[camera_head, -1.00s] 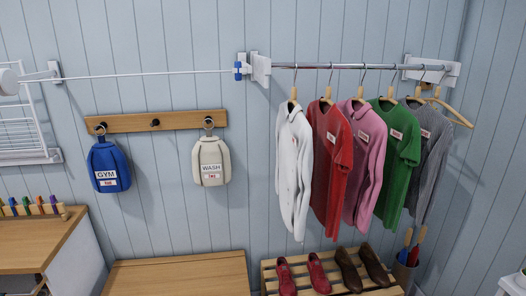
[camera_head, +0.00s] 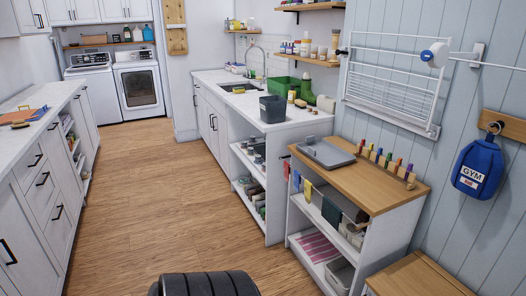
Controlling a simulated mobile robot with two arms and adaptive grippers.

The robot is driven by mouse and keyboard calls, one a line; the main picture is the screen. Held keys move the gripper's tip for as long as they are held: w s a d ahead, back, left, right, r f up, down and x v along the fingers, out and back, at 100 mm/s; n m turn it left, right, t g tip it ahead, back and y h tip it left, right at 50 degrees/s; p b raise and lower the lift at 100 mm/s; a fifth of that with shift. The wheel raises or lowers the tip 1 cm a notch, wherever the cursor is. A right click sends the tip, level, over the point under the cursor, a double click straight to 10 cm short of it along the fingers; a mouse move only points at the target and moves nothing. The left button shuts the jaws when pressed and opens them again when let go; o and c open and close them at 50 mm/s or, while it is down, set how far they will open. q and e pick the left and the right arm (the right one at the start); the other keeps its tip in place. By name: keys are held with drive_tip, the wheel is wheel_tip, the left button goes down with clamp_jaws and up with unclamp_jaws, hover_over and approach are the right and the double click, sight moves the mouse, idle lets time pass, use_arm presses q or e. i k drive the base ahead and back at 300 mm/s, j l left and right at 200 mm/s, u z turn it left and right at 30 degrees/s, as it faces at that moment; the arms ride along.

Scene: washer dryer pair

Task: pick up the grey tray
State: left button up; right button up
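The grey tray (camera_head: 326,153) lies flat on the wooden top of a low white shelf unit (camera_head: 388,188), near the top's far left corner. It looks like a flat grey rectangle with a raised rim and a darker part at its left end. Nothing covers it. Neither of my grippers shows in the head view.
A peg rack (camera_head: 385,164) with coloured pegs stands beside the tray. Behind are a white counter (camera_head: 290,128), a dark grey bin (camera_head: 272,108) and a green basket (camera_head: 283,86). A wooden bench (camera_head: 415,278) is at lower right. Open wooden floor (camera_head: 190,205) lies left.

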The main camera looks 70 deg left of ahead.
sight(328, 156)
drive_tip(key=u, duration=1.85)
drive_tip(key=i+l+u, duration=0.25)
drive_tip(key=i, duration=0.3)
drive_tip(key=i+l+u, duration=0.25)
drive_tip(key=i, duration=0.3)
drive_tip(key=l, duration=0.15)
